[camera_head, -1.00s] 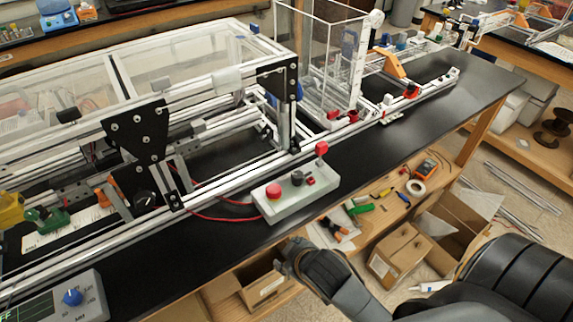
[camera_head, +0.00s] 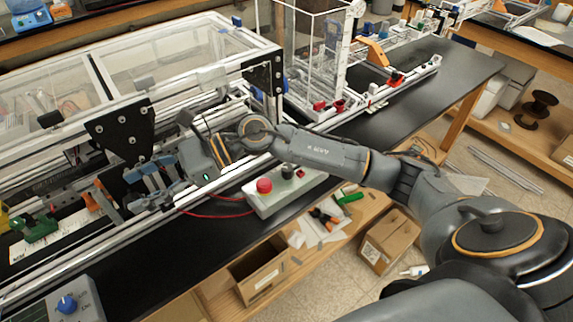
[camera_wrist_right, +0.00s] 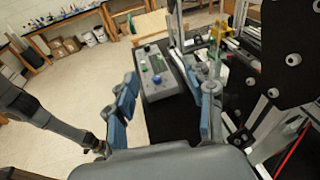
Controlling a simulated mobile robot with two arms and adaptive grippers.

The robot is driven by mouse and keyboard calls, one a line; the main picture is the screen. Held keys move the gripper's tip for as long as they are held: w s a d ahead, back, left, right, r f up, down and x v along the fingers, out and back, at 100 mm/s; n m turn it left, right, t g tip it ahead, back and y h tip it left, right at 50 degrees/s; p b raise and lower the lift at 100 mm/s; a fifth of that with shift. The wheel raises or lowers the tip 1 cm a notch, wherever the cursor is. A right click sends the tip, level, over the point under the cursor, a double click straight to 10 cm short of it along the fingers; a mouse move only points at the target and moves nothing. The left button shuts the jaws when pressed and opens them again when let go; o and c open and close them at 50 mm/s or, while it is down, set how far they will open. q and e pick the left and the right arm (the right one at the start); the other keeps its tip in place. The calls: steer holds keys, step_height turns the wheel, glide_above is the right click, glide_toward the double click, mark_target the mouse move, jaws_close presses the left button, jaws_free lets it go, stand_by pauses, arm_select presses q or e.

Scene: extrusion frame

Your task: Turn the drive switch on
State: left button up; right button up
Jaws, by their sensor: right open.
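A pale control box (camera_head: 262,203) lies on the black bench edge in the head view. It carries a red button (camera_head: 264,185), a black knob (camera_head: 288,171) and a small red switch (camera_head: 301,174). I cannot read which one is the drive switch. My right gripper (camera_head: 147,185) is open and empty, over the rail frame left of this box. Its two blue-padded fingers (camera_wrist_right: 166,105) stand apart in the wrist view. A grey box with a screen and blue knob (camera_head: 67,304) is at the lower left; it also shows beyond the fingers in the wrist view (camera_wrist_right: 157,78). A dark arm of mine shows at left there, its end unclear.
The extrusion frame with black plates (camera_head: 122,135) stands close behind my right gripper. A red cable (camera_head: 215,210) runs to the control box. Cardboard boxes (camera_head: 262,270) sit below the bench.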

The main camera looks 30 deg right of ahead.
steer(key=w+d+f+n+g+h, duration=0.1)
steer(key=w+d+f+n+h, duration=0.1)
steer(key=d+f+n+h, duration=0.55)
steer(key=g+h, duration=0.1)
steer(key=h, duration=0.7)
glide_toward(287, 168)
step_height(287, 168, down, 8)
steer(key=p, duration=0.4)
steer(key=shift+w+a+f+p, duration=0.1)
steer(key=shift+w+f+p, duration=0.05)
steer(key=shift+p, duration=0.2)
steer(key=shift+f, duration=0.55)
jaws_close()
